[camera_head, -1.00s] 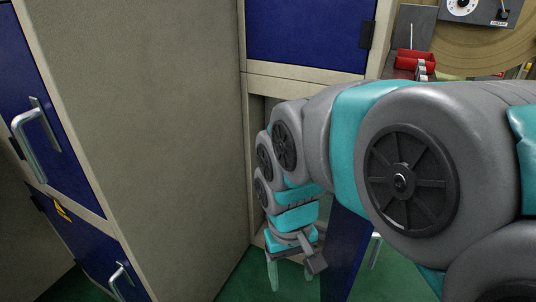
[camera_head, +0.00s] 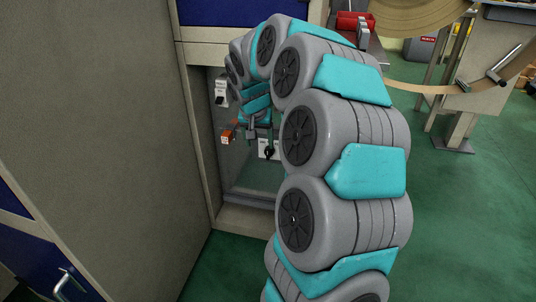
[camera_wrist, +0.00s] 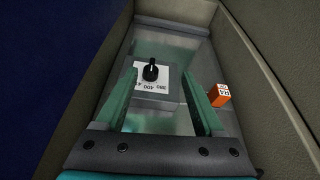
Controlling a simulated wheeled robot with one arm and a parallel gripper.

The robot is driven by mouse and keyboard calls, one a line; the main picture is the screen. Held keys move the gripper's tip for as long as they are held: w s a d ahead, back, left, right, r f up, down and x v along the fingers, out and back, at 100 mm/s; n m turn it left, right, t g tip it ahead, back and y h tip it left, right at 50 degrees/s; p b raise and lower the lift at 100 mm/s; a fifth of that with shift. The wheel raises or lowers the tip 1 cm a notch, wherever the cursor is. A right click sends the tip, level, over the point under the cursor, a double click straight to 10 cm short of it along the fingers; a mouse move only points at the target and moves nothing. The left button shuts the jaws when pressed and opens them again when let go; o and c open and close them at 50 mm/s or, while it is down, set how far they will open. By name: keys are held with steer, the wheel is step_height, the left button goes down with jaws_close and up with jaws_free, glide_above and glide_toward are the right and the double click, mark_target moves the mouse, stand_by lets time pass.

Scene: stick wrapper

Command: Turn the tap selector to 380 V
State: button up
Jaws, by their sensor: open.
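The tap selector is a black knob (camera_wrist: 151,72) on a white dial plate (camera_wrist: 150,84), mounted on a grey box inside the cabinet. The numbers 380 and 400 appear upside down along the plate's near edge in the wrist view; a further label is partly hidden by the left finger. Which number the knob points to I cannot tell. My gripper (camera_wrist: 159,76) is open, its two green fingers either side of the dial in this view, with nothing between them touching the knob visibly. In the head view the knob (camera_head: 270,152) is beside and below my gripper (camera_head: 259,134).
An orange block with a white label (camera_wrist: 219,95) sits right of the right finger; it also shows in the head view (camera_head: 228,137). Black-and-white switches (camera_head: 220,88) are above it. Cabinet walls (camera_wrist: 262,75) closely flank my gripper.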

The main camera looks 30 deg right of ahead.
mark_target(269, 152)
steer(key=shift+m, duration=0.5)
steer(key=w+d+f, duration=0.1)
steer(key=d+f, duration=0.1)
steer(key=w+d+f, duration=0.1)
steer(key=d+f, duration=0.1)
steer(key=f, duration=0.1)
steer(key=w+d+f, duration=0.2)
steer(key=f, duration=0.1)
steer(key=shift+h, duration=0.3)
jaws_close()
